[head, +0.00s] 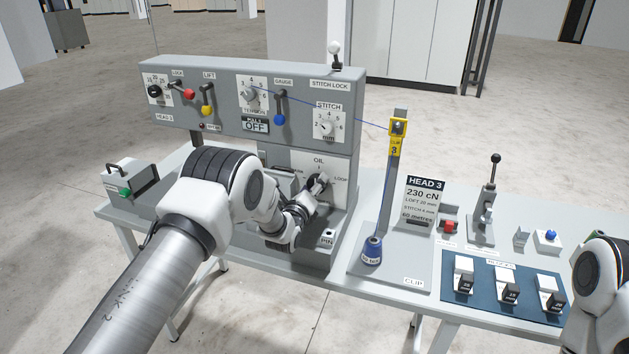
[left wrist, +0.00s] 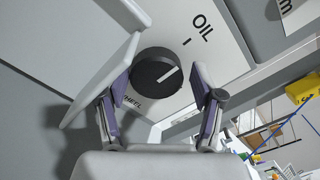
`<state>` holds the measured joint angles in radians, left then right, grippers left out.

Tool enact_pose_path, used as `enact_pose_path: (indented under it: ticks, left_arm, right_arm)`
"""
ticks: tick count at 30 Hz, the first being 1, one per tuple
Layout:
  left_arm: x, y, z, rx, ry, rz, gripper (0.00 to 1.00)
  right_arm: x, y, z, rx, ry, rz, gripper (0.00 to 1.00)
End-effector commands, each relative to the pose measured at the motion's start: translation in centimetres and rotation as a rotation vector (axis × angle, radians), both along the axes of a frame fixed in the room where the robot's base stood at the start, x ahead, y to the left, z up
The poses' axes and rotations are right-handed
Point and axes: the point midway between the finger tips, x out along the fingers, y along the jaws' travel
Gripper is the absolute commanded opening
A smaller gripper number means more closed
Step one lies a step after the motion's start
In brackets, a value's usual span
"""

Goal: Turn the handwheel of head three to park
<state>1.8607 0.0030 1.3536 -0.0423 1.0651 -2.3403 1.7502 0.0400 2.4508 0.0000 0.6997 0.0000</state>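The handwheel (left wrist: 157,76) is a round black knob with a white pointer line, on a pale panel. In the left wrist view its line points up and to the right, roughly toward the OIL mark (left wrist: 187,42). In the head view the handwheel (head: 318,183) is partly covered by my gripper; LOOP is lettered to its right and the left-hand label is mostly hidden. My left gripper (head: 312,198) is at the handwheel; in the wrist view its fingers (left wrist: 158,88) stand apart on either side of it. Contact cannot be told. My right gripper is out of frame.
Above is the control panel (head: 227,72) with levers and dials. A PIN block (head: 327,241) sits below the wheel. To the right stand a blue thread cone (head: 373,250), a yellow-topped post (head: 397,128) and the HEAD 3 card (head: 423,200). My right arm shows at the right edge.

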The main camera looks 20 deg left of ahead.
Motion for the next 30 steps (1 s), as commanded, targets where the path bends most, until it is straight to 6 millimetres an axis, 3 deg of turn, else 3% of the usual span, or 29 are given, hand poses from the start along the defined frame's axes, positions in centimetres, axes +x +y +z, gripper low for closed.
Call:
enact_pose_path:
  ticks: [9, 10, 13, 14, 23, 30]
  left_arm:
    - [0.8, 0.0, -0.1, -0.001, 0.001, 0.0, 0.67]
    - [0.8, 0.0, -0.1, -0.001, 0.001, 0.0, 0.63]
    - [0.8, 0.0, -0.1, -0.001, 0.001, 0.0, 0.28]
    - [0.8, 0.0, -0.1, -0.001, 0.001, -0.001, 0.21]
    - [0.8, -0.1, -0.1, -0.015, 0.0, -0.001, 0.21]
    - [0.9, -0.1, -0.2, -0.1, 0.0, -0.001, 0.21]
  right_arm:
    - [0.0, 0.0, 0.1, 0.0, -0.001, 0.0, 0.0]
    - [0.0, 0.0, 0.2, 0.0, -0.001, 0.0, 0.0]
    - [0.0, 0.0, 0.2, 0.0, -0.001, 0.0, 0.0]
    - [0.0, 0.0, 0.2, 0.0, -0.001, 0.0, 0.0]
    - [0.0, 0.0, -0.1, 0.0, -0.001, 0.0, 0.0]
    - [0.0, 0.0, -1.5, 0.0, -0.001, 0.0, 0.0]
